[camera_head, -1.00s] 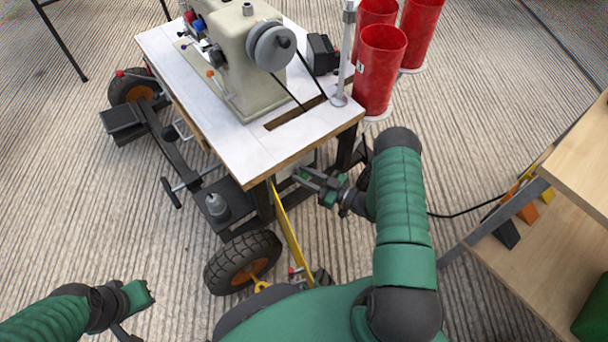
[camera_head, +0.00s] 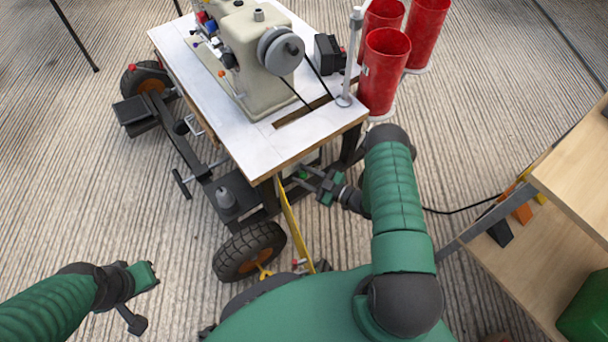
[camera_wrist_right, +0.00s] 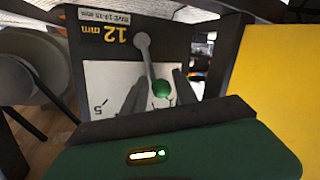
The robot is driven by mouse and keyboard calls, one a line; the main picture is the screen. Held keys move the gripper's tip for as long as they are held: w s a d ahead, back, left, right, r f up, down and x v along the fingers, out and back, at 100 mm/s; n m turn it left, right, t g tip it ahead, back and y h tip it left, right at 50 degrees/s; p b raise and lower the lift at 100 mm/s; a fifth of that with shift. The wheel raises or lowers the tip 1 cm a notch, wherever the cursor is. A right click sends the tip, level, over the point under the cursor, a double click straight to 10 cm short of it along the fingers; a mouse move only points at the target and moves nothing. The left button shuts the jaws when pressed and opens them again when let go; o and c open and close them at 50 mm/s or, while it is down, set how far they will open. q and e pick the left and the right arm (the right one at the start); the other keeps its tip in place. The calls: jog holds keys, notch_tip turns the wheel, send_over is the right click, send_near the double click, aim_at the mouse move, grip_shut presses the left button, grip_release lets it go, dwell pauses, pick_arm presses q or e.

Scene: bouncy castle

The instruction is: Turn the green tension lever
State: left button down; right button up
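The tension lever is a grey arm with a round green knob (camera_wrist_right: 161,89), in the right wrist view. Its arm runs from a pivot at the top down to the knob, in front of a white dial plate (camera_wrist_right: 100,88) under a "12 mm" label. My right gripper (camera_wrist_right: 160,78) is open, with one finger on each side of the knob; I cannot tell whether either touches it. In the head view my right gripper (camera_head: 296,180) reaches under the near right corner of the sewing table. My left gripper (camera_head: 146,277) is at lower left, away from the table; its fingers are unclear.
A white-topped table (camera_head: 235,145) carries a sewing machine (camera_head: 258,65). Red cylinders (camera_head: 383,75) stand at its right corner. A yellow bar (camera_head: 292,225) and a wheel (camera_head: 250,252) are near my right gripper. A wooden shelf unit (camera_head: 510,270) is at right. Floor at left is open.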

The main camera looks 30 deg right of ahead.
jog(key=p+v, duration=0.6)
jog(key=v, duration=1.1)
jog(key=shift+p, duration=0.35)
jog(key=shift+f, duration=0.1)
